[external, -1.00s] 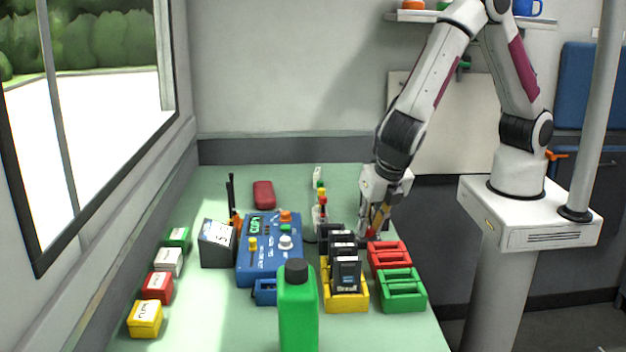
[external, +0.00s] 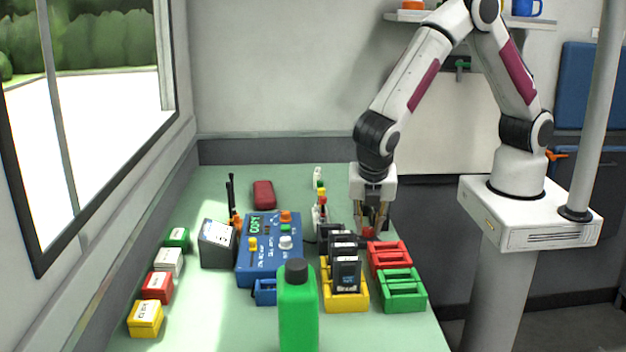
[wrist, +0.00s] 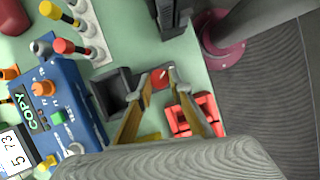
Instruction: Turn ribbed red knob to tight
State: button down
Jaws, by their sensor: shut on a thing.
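The red knob (external: 369,233) is low behind the red rack, at the far right of the bench, mostly hidden by my fingers. In the wrist view the red knob (wrist: 160,77) shows between the two fingertips. Its ribs and any tight mark are too small to make out. My gripper (external: 372,229) points straight down and is shut on the knob, with a finger on each side of it. In the wrist view my gripper (wrist: 158,80) shows its two tan fingers reaching to the knob.
A red rack (external: 389,256) and a green rack (external: 402,290) stand in front of my gripper. A yellow rack (external: 346,305) with dark upright modules is close by on the left. A blue console (external: 262,262) and a green bottle (external: 298,315) stand further left.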

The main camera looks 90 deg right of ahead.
jog(key=shift+d+f+m, duration=0.1)
jog(key=shift+m, duration=0.3)
jog(key=c, duration=1.8)
grip_release()
jog(key=shift+n, duration=0.3)
